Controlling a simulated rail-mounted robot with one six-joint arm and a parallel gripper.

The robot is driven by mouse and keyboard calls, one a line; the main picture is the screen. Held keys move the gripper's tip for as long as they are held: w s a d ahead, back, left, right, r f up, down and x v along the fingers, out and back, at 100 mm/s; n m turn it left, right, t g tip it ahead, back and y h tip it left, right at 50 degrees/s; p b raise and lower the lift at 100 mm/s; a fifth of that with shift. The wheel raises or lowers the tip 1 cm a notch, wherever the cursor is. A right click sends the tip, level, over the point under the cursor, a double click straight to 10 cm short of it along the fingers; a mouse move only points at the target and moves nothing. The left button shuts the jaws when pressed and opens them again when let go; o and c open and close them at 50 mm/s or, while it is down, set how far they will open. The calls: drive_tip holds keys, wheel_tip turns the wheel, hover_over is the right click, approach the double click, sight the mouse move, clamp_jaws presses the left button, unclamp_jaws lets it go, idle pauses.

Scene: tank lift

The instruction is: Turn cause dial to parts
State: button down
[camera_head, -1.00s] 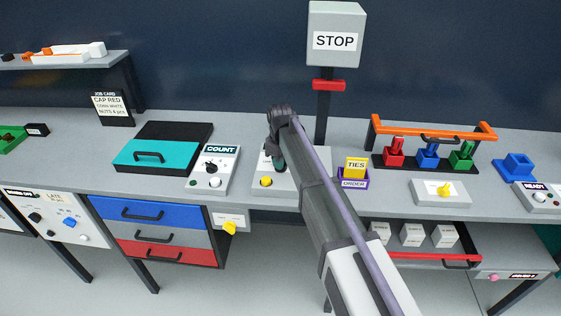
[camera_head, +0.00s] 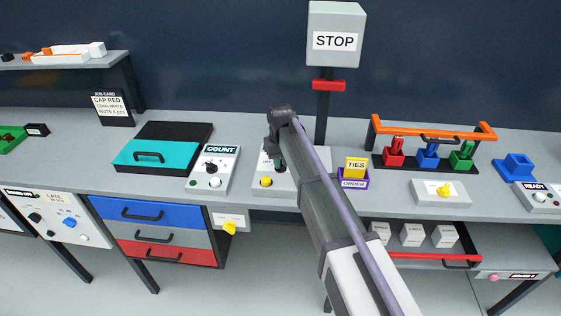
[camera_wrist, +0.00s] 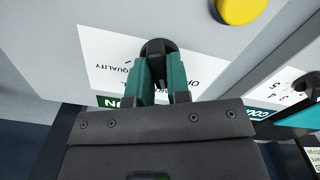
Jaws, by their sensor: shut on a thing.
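The cause dial is a black knob (camera_wrist: 158,48) on a white label (camera_wrist: 112,60) in the wrist view. The label appears upside down, and only part of its wording shows, including "QUALITY". My gripper (camera_wrist: 160,70) is shut on the black knob, with a teal finger on either side of it. In the head view my gripper (camera_head: 274,155) reaches down over the grey panel (camera_head: 290,185) in the middle of the bench. My arm hides the knob and most of the label there. A yellow button (camera_head: 266,182) sits on the same panel, and it also shows in the wrist view (camera_wrist: 238,10).
The COUNT box (camera_head: 213,168) stands close to the left, beside a teal-fronted black case (camera_head: 150,155). A purple ORDER tray (camera_head: 354,181) with a yellow TIES block (camera_head: 355,168) stands to the right. A STOP post (camera_head: 322,115) rises behind my gripper.

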drive_tip(key=shift+m, duration=0.5)
drive_tip(key=c, duration=1.1)
unclamp_jaws()
wheel_tip(320, 180, up, 11)
drive_tip(key=p, duration=1.1)
drive_tip(key=shift+f, duration=0.1)
